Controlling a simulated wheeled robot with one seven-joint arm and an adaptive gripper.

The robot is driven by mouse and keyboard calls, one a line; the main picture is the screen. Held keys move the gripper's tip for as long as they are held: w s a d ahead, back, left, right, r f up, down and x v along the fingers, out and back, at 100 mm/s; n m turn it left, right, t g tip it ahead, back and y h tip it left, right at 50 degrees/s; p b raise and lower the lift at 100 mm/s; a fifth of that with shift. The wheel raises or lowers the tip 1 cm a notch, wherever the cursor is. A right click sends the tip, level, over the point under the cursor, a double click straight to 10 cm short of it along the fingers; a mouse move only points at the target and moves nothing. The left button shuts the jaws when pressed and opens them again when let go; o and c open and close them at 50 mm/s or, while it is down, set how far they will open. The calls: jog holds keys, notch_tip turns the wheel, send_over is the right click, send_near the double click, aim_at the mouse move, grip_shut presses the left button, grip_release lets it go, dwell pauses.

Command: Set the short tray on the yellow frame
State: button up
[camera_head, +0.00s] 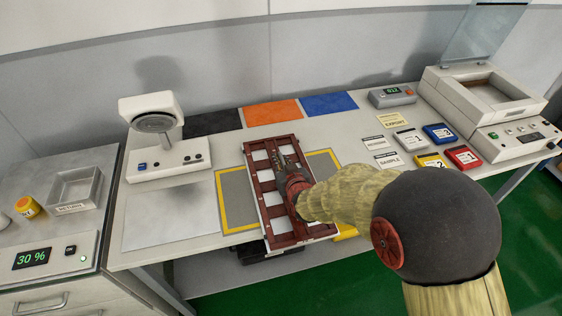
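A dark red tray (272,145) with two rows of pale openings lies lengthwise, front to back, across the middle of the yellow frame (224,203). The frame is a yellow outline around a grey area on the table; its left and right parts show on both sides of the tray. The tray's far end passes the frame's back line and its near end reaches the table's front edge. I cannot tell whether it touches the table. My gripper (283,160) is over the tray's middle, pointing to its far end. Its fingertips are too small to tell a grip. My arm hides part of the tray's right side.
Black, orange (272,113) and blue mats lie along the back. A white lamp-like device (165,160) stands left, and a grey machine (485,105) right. Several coloured blocks and label cards (386,160) lie right of the tray. A metal bin (75,188) is far left.

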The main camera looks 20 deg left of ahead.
jog(key=o, duration=0.3)
jog(key=shift+r, duration=0.2)
jog(key=p+v, duration=0.3)
jog(key=v, duration=0.9)
jog(key=shift+f, duration=0.1)
